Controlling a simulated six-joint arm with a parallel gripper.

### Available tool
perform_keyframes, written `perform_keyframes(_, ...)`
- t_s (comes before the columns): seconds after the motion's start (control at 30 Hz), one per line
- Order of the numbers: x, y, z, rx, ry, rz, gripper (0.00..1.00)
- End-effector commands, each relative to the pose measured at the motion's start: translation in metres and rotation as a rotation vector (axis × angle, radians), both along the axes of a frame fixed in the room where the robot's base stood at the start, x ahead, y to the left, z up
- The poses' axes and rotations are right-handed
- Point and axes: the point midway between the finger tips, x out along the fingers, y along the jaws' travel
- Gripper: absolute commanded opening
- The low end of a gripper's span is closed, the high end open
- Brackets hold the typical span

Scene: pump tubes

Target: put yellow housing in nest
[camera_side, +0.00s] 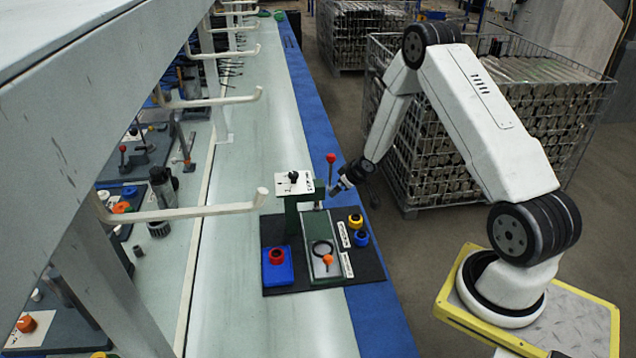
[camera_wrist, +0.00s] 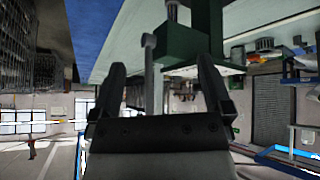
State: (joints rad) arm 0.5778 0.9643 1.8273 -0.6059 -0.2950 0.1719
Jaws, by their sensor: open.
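The yellow housing (camera_side: 355,220) is a small ring-like part at the right of the black mat in the side view, just behind a blue one. A round dark ring (camera_side: 322,248) on the green fixture bed looks like the nest, and I see no housing in it. My gripper (camera_side: 338,189) is open beside the fixture's red-knobbed lever (camera_side: 331,160), above and behind the yellow housing. In the wrist view my gripper (camera_wrist: 162,85) has its fingers apart, with a grey rod (camera_wrist: 149,62) showing between them; whether it touches a finger I cannot tell. The yellow housing is not visible there.
A blue block (camera_side: 278,272) with a red housing (camera_side: 277,256) sits left of the bed. A blue housing (camera_side: 361,239) is beside the yellow one. An orange knob (camera_side: 327,260) is at the bed's front. A green press with a white top plate (camera_side: 294,183) stands behind.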

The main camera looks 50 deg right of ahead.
Motion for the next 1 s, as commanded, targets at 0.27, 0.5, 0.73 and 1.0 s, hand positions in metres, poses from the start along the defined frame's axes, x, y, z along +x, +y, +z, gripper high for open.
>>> perform_keyframes(0.27, -0.016, -0.050, -0.067, 0.023, -0.078, -0.008, 1.00)
perform_keyframes(0.5, -0.039, -0.077, -0.119, 0.052, -0.146, -0.007, 1.00)
perform_keyframes(0.73, -0.054, -0.085, -0.144, 0.071, -0.185, -0.004, 1.00)
perform_keyframes(1.0, -0.054, -0.087, -0.147, 0.072, -0.192, -0.004, 1.00)
